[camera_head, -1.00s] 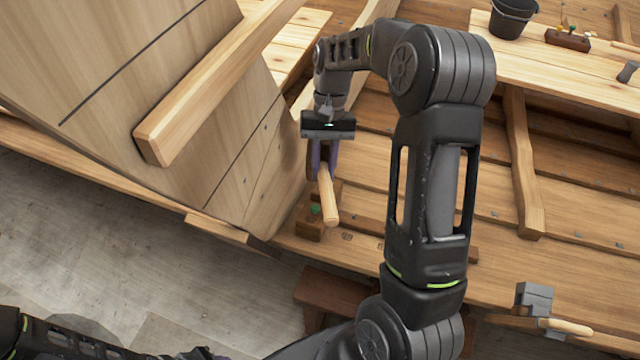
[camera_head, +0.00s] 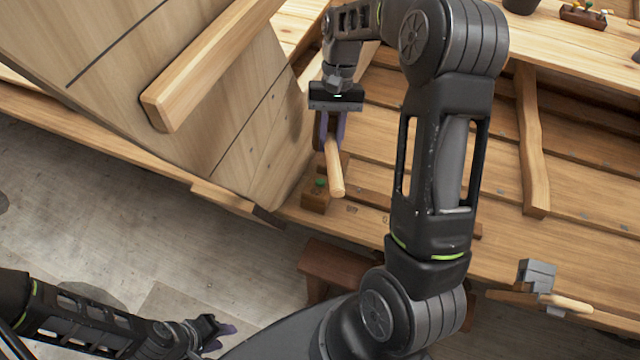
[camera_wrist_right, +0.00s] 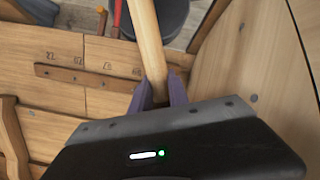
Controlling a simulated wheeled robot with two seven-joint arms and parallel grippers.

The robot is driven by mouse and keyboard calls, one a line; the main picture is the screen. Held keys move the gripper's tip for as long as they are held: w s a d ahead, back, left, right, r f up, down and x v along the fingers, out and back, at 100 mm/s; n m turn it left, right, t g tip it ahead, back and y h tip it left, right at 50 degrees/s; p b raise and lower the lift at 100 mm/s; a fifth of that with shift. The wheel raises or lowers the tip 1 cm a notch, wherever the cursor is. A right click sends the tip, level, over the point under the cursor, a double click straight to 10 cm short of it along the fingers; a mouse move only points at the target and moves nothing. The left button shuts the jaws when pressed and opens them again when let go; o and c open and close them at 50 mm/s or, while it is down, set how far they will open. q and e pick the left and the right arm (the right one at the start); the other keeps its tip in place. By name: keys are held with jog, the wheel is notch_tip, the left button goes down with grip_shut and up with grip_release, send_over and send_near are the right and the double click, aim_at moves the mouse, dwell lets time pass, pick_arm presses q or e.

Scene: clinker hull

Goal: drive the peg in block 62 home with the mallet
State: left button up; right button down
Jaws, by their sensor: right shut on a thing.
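My right gripper (camera_head: 331,126) is shut on a pale round wooden handle (camera_head: 335,172), which also shows in the right wrist view (camera_wrist_right: 148,40). I take this to be the mallet; its head is not visible. A small brown block (camera_head: 315,200) with a green-topped peg (camera_head: 320,183) sits on the bench edge, just left of and below the handle in the head view. Its number cannot be read there. My left gripper (camera_head: 215,335) is low at the bottom left, away from the block, and its jaws are unclear.
The planked hull (camera_head: 215,120) with a thick wooden batten (camera_head: 215,60) rises close to the left of my right gripper. A grey-headed tool (camera_head: 537,273) with a wooden handle lies at the lower right. A brown strip (camera_wrist_right: 85,77) lies by numbers on the planking.

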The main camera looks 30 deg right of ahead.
jog(key=shift+r, duration=0.1)
dwell(0.4)
jog(key=x, duration=1.2)
jog(key=shift+w+d, duration=0.15)
jog(key=shift+w, duration=0.25)
jog(key=v, duration=0.8)
jog(key=s+v, duration=0.1)
jog(key=v, duration=0.3)
jog(key=shift+r, duration=0.25)
jog(key=shift+s+a+f, duration=0.15)
jog(key=shift+a+f, duration=0.05)
jog(key=shift+a, duration=0.05)
jog(key=shift+w+f, duration=0.1)
jog(key=shift+w, duration=0.2)
jog(key=shift+s, duration=0.15)
